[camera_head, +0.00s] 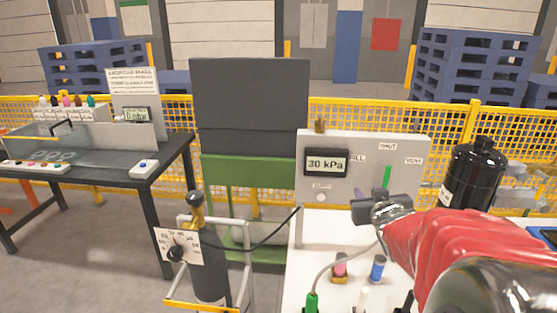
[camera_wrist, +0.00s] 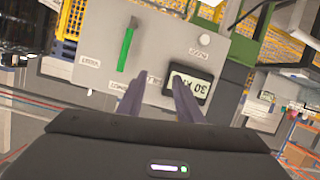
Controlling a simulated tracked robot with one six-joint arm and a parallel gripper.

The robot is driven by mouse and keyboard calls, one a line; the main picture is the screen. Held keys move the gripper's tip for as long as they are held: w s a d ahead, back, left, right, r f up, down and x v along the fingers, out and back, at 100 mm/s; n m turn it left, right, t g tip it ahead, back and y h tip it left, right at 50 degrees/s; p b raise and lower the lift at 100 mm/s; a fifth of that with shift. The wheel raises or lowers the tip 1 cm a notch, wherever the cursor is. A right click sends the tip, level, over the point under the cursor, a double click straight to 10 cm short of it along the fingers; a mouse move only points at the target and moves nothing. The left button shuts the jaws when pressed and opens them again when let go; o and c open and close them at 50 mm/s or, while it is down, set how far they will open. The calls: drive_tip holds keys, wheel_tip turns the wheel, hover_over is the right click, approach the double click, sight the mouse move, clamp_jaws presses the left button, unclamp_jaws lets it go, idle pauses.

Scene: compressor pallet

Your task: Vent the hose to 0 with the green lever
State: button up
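The green lever (camera_head: 387,176) is on a grey panel (camera_head: 330,145), standing near upright under the SHUT label, between FILL and VENT. It also shows in the wrist view (camera_wrist: 126,49), where the panel appears upside down. The panel's display (camera_head: 326,163) reads 30 kPa. My gripper (camera_head: 362,207) is in front of the panel, just below and left of the lever in the head view. In the wrist view its two fingers (camera_wrist: 158,92) are apart with nothing between them, and the lever is beyond and left of them. A grey hose (camera_head: 337,260) runs down to a green-ended fitting (camera_head: 312,302).
A black bottle (camera_head: 471,178) stands right of the panel. Small red and blue items (camera_head: 378,268) sit on the white bench below. A gas cylinder (camera_head: 208,255) with a dial stands to the left, a black hose leading from it. A dark table (camera_head: 90,150) is farther left.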

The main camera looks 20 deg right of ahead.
drive_tip(key=t, duration=0.2)
approach(388, 177)
drive_tip(key=a, duration=0.3)
drive_tip(key=s+d, duration=0.1)
drive_tip(key=s+d+f+t+y, duration=0.1)
drive_tip(key=s+d+t, duration=0.1)
drive_tip(key=shift+s+d+f+y, duration=0.15)
drive_tip(key=shift+s+f+y, duration=0.05)
drive_tip(key=shift+f+y, duration=0.1)
drive_tip(key=shift+w, duration=0.1)
drive_tip(key=x, duration=1.3)
drive_tip(key=shift+w+d+r, duration=0.2)
drive_tip(key=shift+w+r, duration=0.05)
drive_tip(key=shift+w, duration=0.05)
clamp_jaws()
